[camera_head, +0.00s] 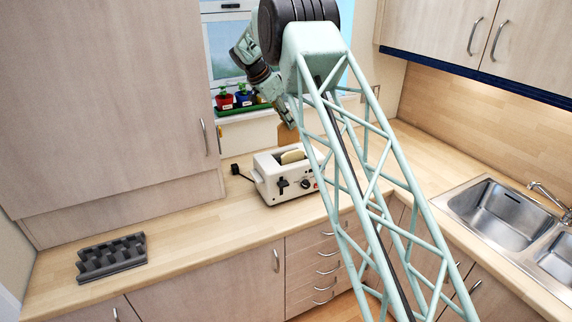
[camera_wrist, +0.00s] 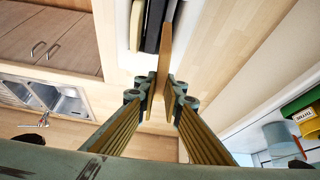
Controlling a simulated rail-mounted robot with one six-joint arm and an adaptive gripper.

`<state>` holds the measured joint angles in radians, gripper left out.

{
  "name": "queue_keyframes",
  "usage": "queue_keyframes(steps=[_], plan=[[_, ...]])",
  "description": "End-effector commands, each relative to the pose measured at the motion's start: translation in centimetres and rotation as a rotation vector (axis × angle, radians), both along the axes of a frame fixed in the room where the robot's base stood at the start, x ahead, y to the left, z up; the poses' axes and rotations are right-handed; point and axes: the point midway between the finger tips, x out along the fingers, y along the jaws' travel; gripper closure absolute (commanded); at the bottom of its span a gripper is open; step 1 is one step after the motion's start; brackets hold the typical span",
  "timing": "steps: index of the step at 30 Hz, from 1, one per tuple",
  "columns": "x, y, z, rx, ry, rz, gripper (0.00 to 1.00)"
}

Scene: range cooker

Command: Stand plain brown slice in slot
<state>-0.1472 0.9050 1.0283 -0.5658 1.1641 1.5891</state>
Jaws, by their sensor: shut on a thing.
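My gripper (camera_wrist: 161,86) is shut on a thin brown slice (camera_wrist: 165,58), seen nearly edge-on in the wrist view. The slice stretches from between the fingertips toward the white toaster (camera_wrist: 123,22). Its far end overlaps the toaster's right side in that view; I cannot tell whether it touches. A pale slice (camera_wrist: 137,24) stands in the toaster's left slot, beside dark slot openings. In the head view the toaster (camera_head: 276,192) sits on the counter with a pale slice (camera_head: 292,157) showing at its top.
A dark grey slotted rack (camera_head: 111,258) lies on the left counter, with clear worktop between it and the toaster. Small potted plants (camera_head: 243,98) stand in a green tray on the windowsill. A tall cabinet (camera_head: 105,95) rises at the left; a sink (camera_head: 500,212) is at the right.

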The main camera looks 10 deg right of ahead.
Motion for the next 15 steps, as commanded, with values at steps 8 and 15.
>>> queue_keyframes(steps=[8, 15], plan=[[0.15, 1.12, -0.53, 0.001, 0.000, -0.072, 1.00], [0.10, 1.17, -0.59, 0.000, 0.001, -0.079, 1.00]])
